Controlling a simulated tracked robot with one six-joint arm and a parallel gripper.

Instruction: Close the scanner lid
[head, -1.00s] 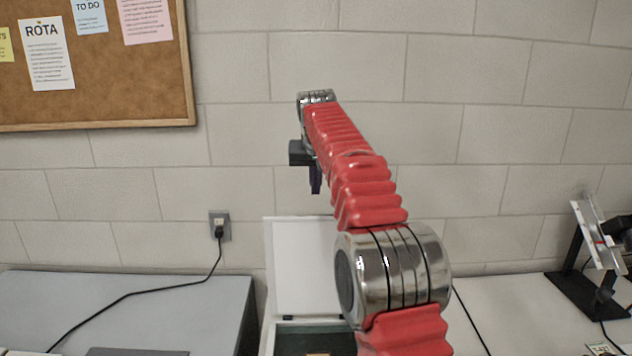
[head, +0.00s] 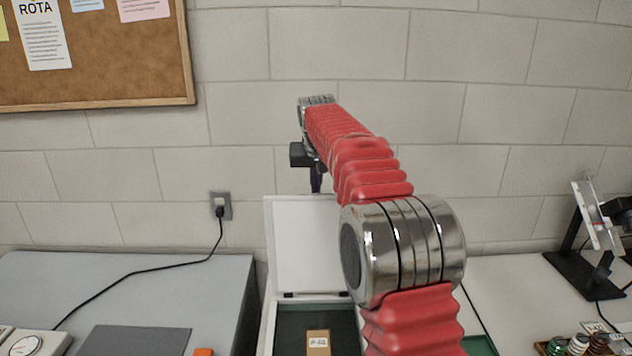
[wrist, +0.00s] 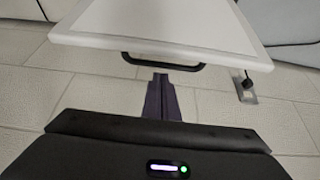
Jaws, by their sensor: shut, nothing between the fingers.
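The scanner lid (head: 300,245) stands open and upright as a white panel in the head view. It rises from the back of the scanner, whose dark green bed (head: 290,322) is partly hidden by my arm. My gripper (head: 316,186) hangs near the lid's top edge in the head view. In the wrist view the lid (wrist: 165,22) fills the top, with a black handle (wrist: 163,64) on its near edge. My gripper's fingers (wrist: 162,80) are shut and empty, with their tips just below the handle in the picture. I cannot tell whether they touch it.
A tan labelled item (head: 318,341) lies on the scanner bed. A grey table (head: 190,280) with a dark flat panel (head: 135,341) is at left. Small jars (head: 578,345) and a black stand (head: 580,270) are at right. A wall outlet (head: 221,205) has a cable.

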